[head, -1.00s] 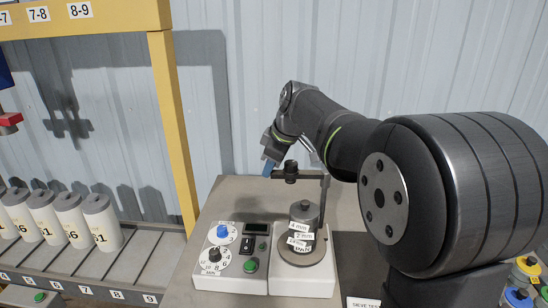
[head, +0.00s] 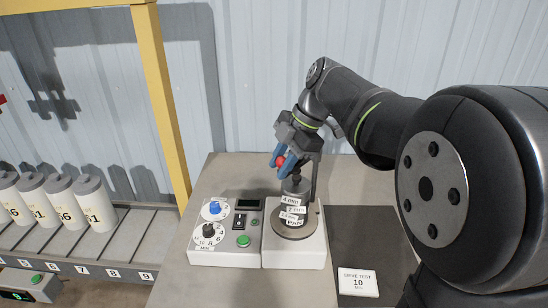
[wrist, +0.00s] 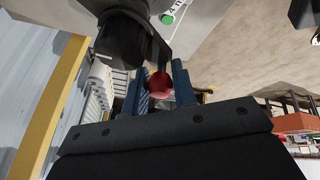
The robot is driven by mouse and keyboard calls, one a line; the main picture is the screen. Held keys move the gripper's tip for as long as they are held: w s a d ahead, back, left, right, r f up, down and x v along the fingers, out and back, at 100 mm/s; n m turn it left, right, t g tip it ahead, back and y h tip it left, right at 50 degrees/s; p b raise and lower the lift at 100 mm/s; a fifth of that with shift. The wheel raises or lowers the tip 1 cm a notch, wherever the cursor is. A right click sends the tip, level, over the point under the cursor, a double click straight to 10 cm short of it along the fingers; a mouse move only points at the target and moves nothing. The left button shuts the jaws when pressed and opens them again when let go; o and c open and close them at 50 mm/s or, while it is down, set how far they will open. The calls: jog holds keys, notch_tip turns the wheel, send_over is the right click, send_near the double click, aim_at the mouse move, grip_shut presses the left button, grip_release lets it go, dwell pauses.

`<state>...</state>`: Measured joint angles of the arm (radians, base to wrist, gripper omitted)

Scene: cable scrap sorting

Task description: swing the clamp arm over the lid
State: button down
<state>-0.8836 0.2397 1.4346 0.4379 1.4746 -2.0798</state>
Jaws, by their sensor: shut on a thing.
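The sieve stack (head: 292,214), labelled 4 mm, 2 mm and so on, stands upright on the white shaker base (head: 312,252). Its grey lid (head: 298,187) shows partly under my gripper. My gripper (head: 280,159) is above the stack, its blue fingers shut on a red ball knob (head: 281,161). The knob also shows between the fingers in the wrist view (wrist: 159,85). In the head view my gripper hides most of the arm. I cannot tell whether it touches the lid.
A control panel (head: 225,240) with blue and black dials and a green button is left of the stack. A card (head: 358,282) lies on the dark mat at the right.

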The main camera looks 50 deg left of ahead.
jog(key=shift+w+d+n, duration=0.1)
jog(key=shift+d+n, duration=0.4)
jog(key=c, duration=1.2)
grip_release()
jog(key=shift+d, duration=0.1)
jog(key=shift+r, duration=0.15)
jog(key=v, duration=1.7)
jog(key=shift+w+r, duration=0.1)
jog(key=shift+w, duration=0.15)
jog(key=shift+a, duration=0.25)
jog(key=x, duration=1.7)
jog(key=shift+s+d+f, duration=0.2)
jog(key=shift+s+f, duration=0.05)
jog(key=shift+s, duration=0.05)
